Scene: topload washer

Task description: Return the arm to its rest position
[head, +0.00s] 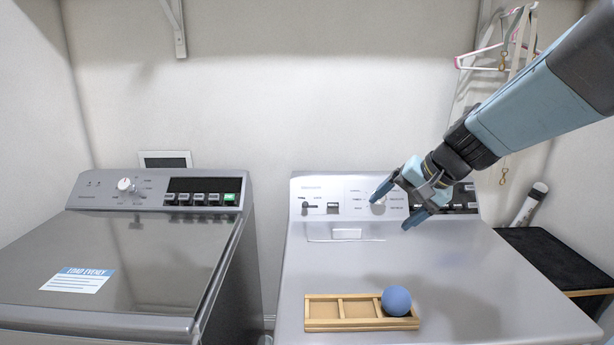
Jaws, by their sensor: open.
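My arm reaches in from the upper right in the head view, and my gripper (398,203) hangs in front of the right machine's control panel. Its two blue fingers are spread apart with nothing between them. The left finger overlaps the panel's round knob (378,207) in the picture; I cannot tell whether they touch. The right finger points down over the panel's lower edge.
The right grey machine (300,270) bears a wooden tray (322,325) with compartments; a blue ball (396,300) sits in its right one. A second machine (150,255) stands left. A dark shelf (550,258), a white tube (529,205) and hangers (490,57) are at right.

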